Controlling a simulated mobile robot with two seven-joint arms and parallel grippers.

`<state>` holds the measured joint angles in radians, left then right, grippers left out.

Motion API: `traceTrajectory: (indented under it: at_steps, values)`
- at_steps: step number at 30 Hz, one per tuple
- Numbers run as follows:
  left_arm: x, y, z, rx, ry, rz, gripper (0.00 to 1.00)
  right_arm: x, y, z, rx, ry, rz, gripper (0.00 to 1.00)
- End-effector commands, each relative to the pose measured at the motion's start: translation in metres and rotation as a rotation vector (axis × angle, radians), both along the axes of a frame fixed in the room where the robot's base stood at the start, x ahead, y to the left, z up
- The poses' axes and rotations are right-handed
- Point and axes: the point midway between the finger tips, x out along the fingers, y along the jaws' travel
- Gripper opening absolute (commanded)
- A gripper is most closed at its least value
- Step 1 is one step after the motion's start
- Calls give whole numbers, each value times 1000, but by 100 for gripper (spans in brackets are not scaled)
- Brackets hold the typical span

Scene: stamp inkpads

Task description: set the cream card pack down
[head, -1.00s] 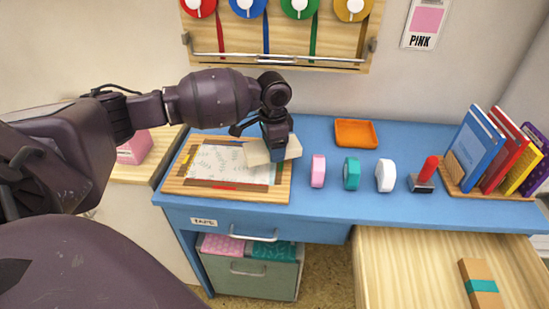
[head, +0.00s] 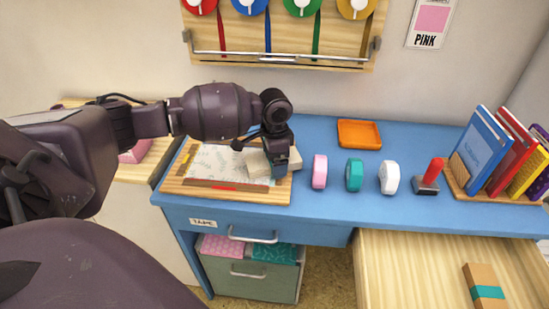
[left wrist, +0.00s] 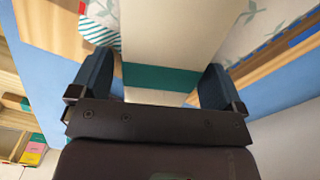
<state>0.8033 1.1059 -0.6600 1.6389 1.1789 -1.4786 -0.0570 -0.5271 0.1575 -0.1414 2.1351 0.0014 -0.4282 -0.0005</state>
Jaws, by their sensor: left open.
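The cream card pack (head: 257,162) is at the right part of the wooden board (head: 225,195), over the leaf-patterned sheet (head: 212,163). My left gripper (head: 279,170) is low over the pack, its fingers either side of it, and hides its middle in the head view. In the left wrist view the pack (left wrist: 180,30) with its teal band (left wrist: 160,77) lies between the open fingers of the gripper (left wrist: 158,65). Whether its underside fully touches the board is hidden. My right gripper is not in view.
Pink (head: 320,171), teal (head: 354,175) and white (head: 389,177) tape rolls stand right of the board. A red-handled stamp (head: 430,175), an orange tray (head: 359,134) and a rack of books (head: 480,150) are further right. An open drawer (head: 410,270) holds a brown, teal-banded pack (head: 486,288).

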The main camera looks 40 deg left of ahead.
Motion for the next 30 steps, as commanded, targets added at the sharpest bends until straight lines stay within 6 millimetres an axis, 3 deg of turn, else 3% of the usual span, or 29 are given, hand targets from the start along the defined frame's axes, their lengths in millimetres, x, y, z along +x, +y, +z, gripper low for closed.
traceTrajectory:
  at_steps: [8, 15, 21, 30]
  values:
    - [1, 0, 13, 0, -5, 0, 94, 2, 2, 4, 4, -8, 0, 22]
    - [1, 0, 60, -1, -9, -1, 94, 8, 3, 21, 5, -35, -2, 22]
    - [0, 0, 96, -1, -8, -1, 94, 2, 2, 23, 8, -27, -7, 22]
    - [0, 0, 122, 0, -1, 0, 94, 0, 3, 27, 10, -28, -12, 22]
